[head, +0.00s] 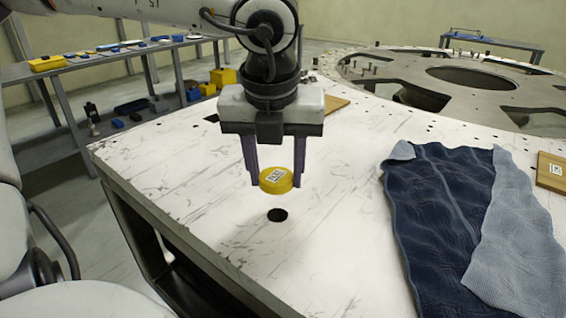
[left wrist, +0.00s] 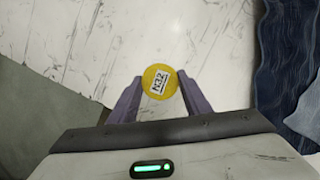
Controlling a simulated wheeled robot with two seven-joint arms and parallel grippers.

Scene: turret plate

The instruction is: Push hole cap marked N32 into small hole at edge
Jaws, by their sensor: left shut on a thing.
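The yellow round cap (head: 274,183) carries a white label; in the left wrist view the cap (left wrist: 149,78) reads N32. My left gripper (head: 275,180) is shut on the cap, with a purple finger on each side of it. It holds the cap above the white turret plate (head: 190,172), slightly tilted in the head view. The small dark hole (head: 278,215) lies in the plate near its front left edge, just below the cap in the head view. In the left wrist view the hole cannot be seen. My right gripper is not in view.
A dark blue cloth (head: 435,215) lies on the plate at the right, beside a wooden block (head: 551,171). A large round metal ring (head: 400,75) is behind. A grey bench (head: 100,65) with yellow and blue items stands at the back left. The plate around the hole is clear.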

